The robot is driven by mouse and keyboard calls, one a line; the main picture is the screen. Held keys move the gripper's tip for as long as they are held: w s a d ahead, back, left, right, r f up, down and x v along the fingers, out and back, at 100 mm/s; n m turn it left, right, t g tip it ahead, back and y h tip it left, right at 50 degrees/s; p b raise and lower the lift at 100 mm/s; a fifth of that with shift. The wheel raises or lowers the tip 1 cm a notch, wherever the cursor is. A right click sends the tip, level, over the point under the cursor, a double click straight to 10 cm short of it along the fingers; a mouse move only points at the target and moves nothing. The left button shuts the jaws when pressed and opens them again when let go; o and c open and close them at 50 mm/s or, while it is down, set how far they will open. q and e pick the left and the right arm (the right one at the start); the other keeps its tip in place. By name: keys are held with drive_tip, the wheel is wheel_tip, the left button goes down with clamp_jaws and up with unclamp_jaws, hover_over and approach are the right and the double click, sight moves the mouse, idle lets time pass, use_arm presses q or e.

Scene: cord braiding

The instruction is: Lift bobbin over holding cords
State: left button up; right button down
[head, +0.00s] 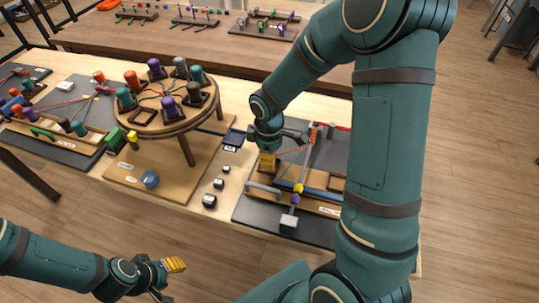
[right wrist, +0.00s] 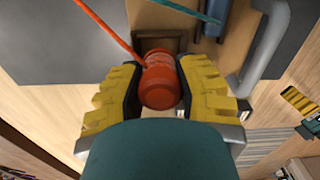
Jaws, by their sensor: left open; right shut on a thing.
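My right gripper (head: 267,163) is over the left part of the dark board (head: 245,208) on the table's right side. In the right wrist view its yellow fingers are shut on an orange bobbin (right wrist: 160,82). An orange cord (right wrist: 112,30) runs from this bobbin up to the left. In the head view the gripper hides the bobbin, and the orange cord (head: 293,150) runs toward the back of the board. A teal cord (right wrist: 205,18) passes nearby. Yellow and purple pieces (head: 297,194) sit on the board's cords. My left gripper (head: 169,281) is open and empty, off the table's front.
A grey handle-like bar (right wrist: 266,45) stands beside the held bobbin, and a dark wooden square holder (right wrist: 165,38) lies behind it. A round wooden stand (head: 160,122) with several coloured bobbins is to the left.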

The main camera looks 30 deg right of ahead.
drive_tip(key=shift+f+b, duration=0.5)
drive_tip(key=shift+f, duration=0.25)
idle(0.3)
drive_tip(key=c, duration=0.6)
unclamp_jaws()
drive_tip(key=shift+c, duration=0.2)
drive_tip(key=shift+r, duration=0.1)
